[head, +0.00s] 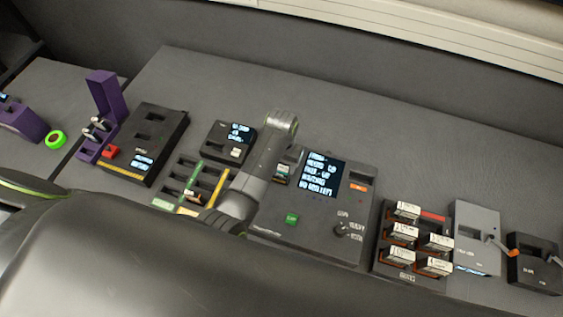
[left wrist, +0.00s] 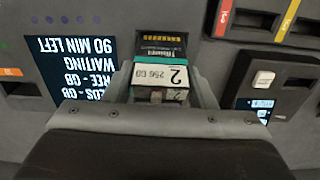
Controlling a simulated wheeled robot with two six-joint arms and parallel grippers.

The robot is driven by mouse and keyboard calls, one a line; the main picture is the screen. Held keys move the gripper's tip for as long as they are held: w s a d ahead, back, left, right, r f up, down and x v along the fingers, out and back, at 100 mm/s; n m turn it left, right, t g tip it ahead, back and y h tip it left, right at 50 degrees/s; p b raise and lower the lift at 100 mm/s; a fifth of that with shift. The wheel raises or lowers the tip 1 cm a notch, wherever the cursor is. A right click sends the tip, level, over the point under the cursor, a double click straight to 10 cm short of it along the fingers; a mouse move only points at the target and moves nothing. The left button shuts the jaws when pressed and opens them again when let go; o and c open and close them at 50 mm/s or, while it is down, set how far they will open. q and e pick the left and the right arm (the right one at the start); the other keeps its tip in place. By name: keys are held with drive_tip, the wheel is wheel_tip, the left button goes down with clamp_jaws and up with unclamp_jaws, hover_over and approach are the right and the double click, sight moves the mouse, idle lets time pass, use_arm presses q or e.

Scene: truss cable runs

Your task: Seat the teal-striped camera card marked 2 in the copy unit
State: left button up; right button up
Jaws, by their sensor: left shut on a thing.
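The copy unit (head: 265,228) is a dark box with a lit text screen, a green button and a knob. Its screen also shows upside down in the left wrist view (left wrist: 75,72). My left gripper (head: 282,172) is at the unit's upper left, beside the screen. In the left wrist view it is shut on the camera card (left wrist: 160,76), which has a teal stripe and a white label reading 2 and 256 GB. The card's far end is at the unit's face; I cannot tell whether it has entered a slot. My right gripper is not in view.
A rack (head: 385,262) of several white-labelled cards stands right of the unit, beside a grey box (head: 478,222). To the left are a small screen box (head: 213,138), a tray with coloured strips (head: 168,187) and a purple stand (head: 104,95). The bench behind is clear.

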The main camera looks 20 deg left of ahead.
use_arm(q)
drive_tip(key=shift+f, duration=0.65)
idle(1.0)
drive_tip(key=o, duration=1.7)
drive_tip(key=shift+c, duration=0.2)
drive_tip(key=shift+f, duration=0.1)
drive_tip(key=shift+r, duration=3.8)
